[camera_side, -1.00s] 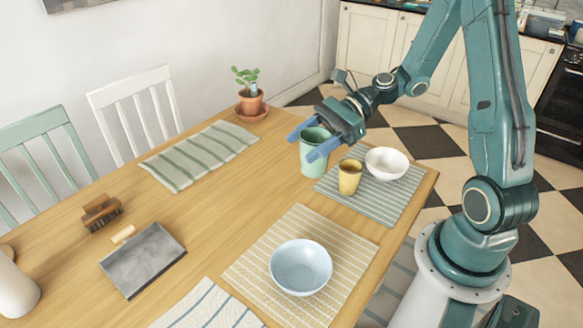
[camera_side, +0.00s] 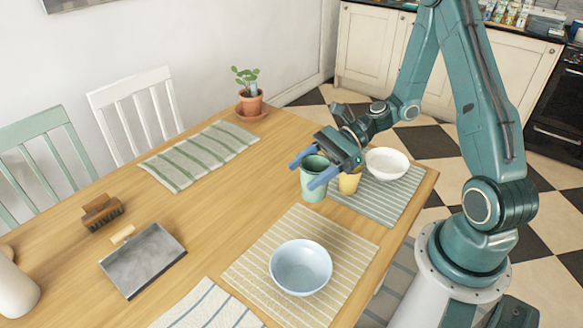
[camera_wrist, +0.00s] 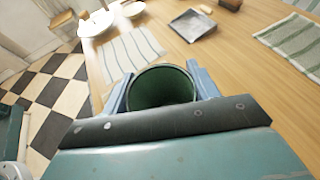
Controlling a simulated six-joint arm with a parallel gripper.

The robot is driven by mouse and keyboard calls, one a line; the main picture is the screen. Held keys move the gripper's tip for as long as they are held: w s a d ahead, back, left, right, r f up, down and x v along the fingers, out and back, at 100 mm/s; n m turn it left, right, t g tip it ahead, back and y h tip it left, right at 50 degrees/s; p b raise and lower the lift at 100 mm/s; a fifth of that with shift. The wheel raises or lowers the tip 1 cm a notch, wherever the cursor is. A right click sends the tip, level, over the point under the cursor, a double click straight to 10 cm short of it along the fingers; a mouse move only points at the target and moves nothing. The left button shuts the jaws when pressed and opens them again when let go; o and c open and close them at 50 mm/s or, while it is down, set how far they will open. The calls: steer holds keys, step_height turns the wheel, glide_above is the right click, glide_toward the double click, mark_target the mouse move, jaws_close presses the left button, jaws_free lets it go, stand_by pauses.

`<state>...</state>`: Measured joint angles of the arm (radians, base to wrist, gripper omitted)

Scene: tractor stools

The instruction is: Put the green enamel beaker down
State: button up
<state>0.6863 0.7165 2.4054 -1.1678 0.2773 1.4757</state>
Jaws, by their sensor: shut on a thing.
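The green enamel beaker (camera_side: 313,181) is upright between the blue fingers of my gripper (camera_side: 312,171), which is shut on it. In the side view its base appears at the table's height, at the left edge of the striped grey-green placemat (camera_side: 393,198); I cannot tell whether it touches. In the wrist view the beaker's open dark green mouth (camera_wrist: 162,86) shows between the two fingertips (camera_wrist: 160,80), and it looks empty. My gripper partly hides the yellow cup (camera_side: 349,183) just right of the beaker.
A white bowl (camera_side: 387,163) stands on the same placemat. A light blue bowl (camera_side: 300,267) is on the beige placemat (camera_side: 338,237) in front. A dustpan (camera_side: 142,260) and brush (camera_side: 102,212) lie left. Bare wood (camera_side: 225,218) lies left of the beaker.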

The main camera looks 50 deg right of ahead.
step_height(320, 180, down, 9)
stand_by(0.5)
steer(key=shift+f, duration=0.15)
steer(key=shift+f, duration=1.8)
steer(key=shift+f, duration=0.15)
steer(key=o, duration=1)
steer(key=shift+s+d+r, duration=0.15)
steer(key=shift+d+r, duration=0.2)
steer(key=shift+d, duration=0.1)
steer(key=v, duration=1.1)
steer(key=shift+r, duration=0.1)
